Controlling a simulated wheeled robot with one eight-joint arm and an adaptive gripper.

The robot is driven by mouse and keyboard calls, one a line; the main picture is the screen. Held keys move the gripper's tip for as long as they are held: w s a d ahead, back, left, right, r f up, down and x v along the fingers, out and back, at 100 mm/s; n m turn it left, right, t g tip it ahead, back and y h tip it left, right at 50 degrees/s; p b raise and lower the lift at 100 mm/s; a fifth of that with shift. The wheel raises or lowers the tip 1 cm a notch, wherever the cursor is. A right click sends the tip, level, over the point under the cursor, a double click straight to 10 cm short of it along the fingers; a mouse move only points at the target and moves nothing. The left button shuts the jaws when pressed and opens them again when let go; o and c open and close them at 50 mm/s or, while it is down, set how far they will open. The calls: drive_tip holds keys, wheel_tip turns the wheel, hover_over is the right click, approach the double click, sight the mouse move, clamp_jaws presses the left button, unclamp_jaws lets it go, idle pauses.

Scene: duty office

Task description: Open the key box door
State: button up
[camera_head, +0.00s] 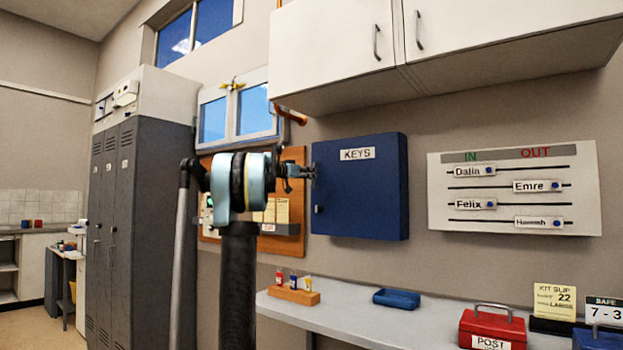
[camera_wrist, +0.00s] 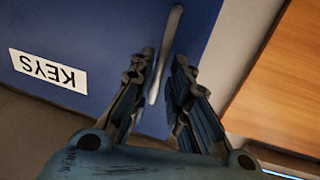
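The blue key box (camera_head: 360,190) hangs on the wall with a white KEYS label (camera_head: 357,153). Its door looks shut. In the wrist view the blue door (camera_wrist: 110,30) and its upside-down label (camera_wrist: 47,72) show. My gripper (camera_head: 309,171) is at the door's left edge. In the wrist view my gripper (camera_wrist: 164,60) is open, with a long grey handle (camera_wrist: 164,50) showing between its two fingertips. I cannot tell whether either finger touches the handle. In the head view the handle is mostly hidden behind my gripper; a small grey part (camera_head: 318,209) shows below.
A wooden board (camera_head: 292,155) is on the wall left of the box. White cupboards (camera_head: 340,50) hang above. Below, the counter (camera_head: 390,325) holds a bottle rack (camera_head: 294,295), a blue tray (camera_head: 397,299) and a red POST box (camera_head: 492,328). A name board (camera_head: 515,220) is at the right.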

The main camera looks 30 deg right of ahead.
drive_tip(key=shift+w+d, duration=0.25)
drive_tip(key=shift+d, duration=0.95)
clamp_jaws()
drive_tip(key=shift+a, duration=0.15)
